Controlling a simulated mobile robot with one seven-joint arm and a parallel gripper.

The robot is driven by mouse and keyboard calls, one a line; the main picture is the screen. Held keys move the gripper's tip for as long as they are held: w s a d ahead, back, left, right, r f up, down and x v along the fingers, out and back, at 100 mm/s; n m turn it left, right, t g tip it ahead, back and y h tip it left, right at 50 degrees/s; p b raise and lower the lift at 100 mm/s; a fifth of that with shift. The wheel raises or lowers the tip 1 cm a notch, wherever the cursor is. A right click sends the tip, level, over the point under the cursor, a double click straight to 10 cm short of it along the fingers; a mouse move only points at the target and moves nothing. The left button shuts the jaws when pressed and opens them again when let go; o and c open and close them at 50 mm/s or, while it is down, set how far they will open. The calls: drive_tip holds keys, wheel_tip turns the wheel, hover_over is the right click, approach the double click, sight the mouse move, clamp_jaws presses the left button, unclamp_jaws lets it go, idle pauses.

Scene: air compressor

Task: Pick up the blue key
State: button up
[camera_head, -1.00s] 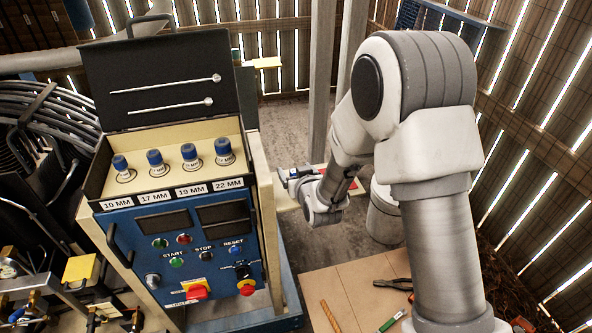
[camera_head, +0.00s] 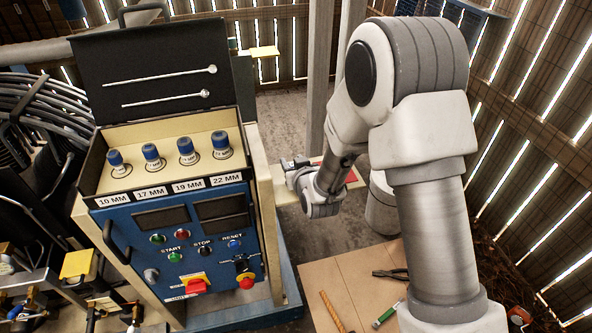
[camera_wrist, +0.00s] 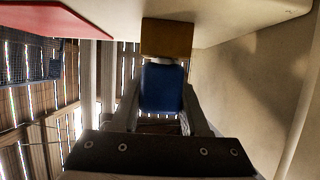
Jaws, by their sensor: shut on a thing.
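The blue key (camera_wrist: 161,88) shows in the wrist view as a blue block between the two fingers of my gripper (camera_wrist: 160,100). My gripper is shut on it. A brown-yellow block (camera_wrist: 167,38) sits right at the blue key's far end, with a thin pale part between them. I cannot tell whether that block is joined to the key. In the head view my gripper (camera_head: 292,165) is small and lies beside the control box, over the pale bench. The key cannot be made out there.
The blue control box (camera_head: 180,235) with its raised black lid (camera_head: 150,75) stands close left of my gripper. A red sheet (camera_head: 350,176) lies on the pale bench. Pliers (camera_head: 390,273), a green-handled tool (camera_head: 386,316) and a wooden stick (camera_head: 330,308) lie on the front board.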

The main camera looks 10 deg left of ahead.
clamp_jaws()
drive_tip(key=shift+r, duration=0.1)
